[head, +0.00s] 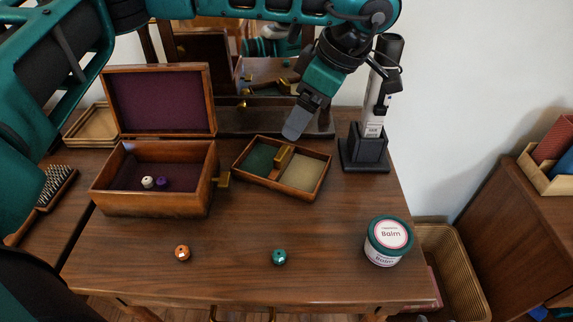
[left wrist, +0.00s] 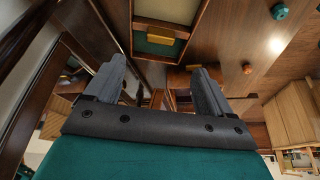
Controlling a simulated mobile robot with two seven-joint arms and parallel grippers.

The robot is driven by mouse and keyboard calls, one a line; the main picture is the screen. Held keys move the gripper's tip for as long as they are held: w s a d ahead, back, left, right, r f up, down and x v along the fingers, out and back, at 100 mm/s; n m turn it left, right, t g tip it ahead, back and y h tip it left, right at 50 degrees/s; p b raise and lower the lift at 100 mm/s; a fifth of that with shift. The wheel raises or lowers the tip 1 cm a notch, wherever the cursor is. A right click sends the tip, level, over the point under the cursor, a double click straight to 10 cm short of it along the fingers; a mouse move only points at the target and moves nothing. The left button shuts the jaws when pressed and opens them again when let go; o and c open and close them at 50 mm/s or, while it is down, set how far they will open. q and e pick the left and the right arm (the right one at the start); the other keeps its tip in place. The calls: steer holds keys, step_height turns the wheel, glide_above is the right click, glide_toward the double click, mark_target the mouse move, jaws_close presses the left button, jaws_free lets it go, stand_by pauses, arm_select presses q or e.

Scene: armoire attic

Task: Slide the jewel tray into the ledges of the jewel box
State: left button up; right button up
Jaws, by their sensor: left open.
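The jewel box (head: 150,202) stands on the dressing table with its lid up, its inside lined in dark purple. My left gripper (head: 295,124) is open and empty above the tray's far edge. My right gripper is out of view.
An orange bead (head: 183,253), a teal bead (head: 279,257) and a balm jar (head: 388,242) stand at the table's front. A black-based stand (head: 364,150) is at the back right. A mirror is behind.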

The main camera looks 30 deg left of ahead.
arm_select(q)
glide_above(283, 152)
steer(key=d, duration=0.2)
step_height(283, 152, down, 5)
steer(key=shift+f+b, duration=0.15)
steer(key=shift+b, duration=0.25)
steer(key=b+x, duration=0.1)
steer(key=x, duration=0.4)
steer(key=shift+w+d+f, duration=0.1)
steer(key=shift+d, duration=0.05)
steer(key=shift+c, duration=0.3)
steer(key=c, duration=1.2)
steer(key=shift+r, duration=0.2)
